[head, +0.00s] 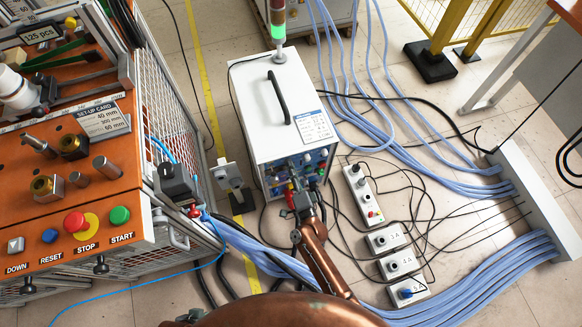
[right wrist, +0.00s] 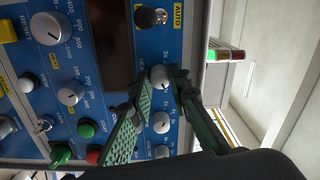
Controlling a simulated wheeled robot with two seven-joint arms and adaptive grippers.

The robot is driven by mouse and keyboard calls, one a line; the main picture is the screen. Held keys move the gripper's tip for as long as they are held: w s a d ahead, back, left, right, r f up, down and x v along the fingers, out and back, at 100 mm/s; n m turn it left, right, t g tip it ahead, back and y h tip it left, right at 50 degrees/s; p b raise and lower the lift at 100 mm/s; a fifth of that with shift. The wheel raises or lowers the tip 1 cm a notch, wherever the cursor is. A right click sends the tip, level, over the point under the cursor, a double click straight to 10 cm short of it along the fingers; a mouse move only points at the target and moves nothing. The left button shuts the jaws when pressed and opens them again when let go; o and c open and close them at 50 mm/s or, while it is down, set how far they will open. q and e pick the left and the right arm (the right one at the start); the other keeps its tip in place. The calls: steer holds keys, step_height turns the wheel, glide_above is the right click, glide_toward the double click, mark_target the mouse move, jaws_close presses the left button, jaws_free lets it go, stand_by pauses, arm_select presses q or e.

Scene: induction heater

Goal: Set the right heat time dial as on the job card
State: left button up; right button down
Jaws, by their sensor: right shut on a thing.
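The induction heater (head: 283,95) is a white box with a blue control panel (head: 318,157) on its front face. In the right wrist view the panel (right wrist: 95,90) appears turned sideways. My right gripper (head: 299,192) is at the lower part of the panel. In the right wrist view its green-padded fingers (right wrist: 161,84) stand on either side of a small grey dial (right wrist: 160,76) and are shut on it. Two similar dials, one (right wrist: 160,122) nearer the gripper body and one (right wrist: 162,152) below, are free. A printed card (head: 315,126) lies on the heater's top; its text is too small to read.
Bigger knobs (right wrist: 48,28) and a green button (right wrist: 86,129) share the panel. An orange workbench (head: 130,150) is at left. Blue hoses (head: 480,270) and socket boxes (head: 383,240) cover the floor at right.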

steer(key=shift+m, duration=0.5)
steer(key=c, duration=1.8)
jaws_free()
steer(key=v, duration=1.2)
steer(key=shift+f, duration=0.1)
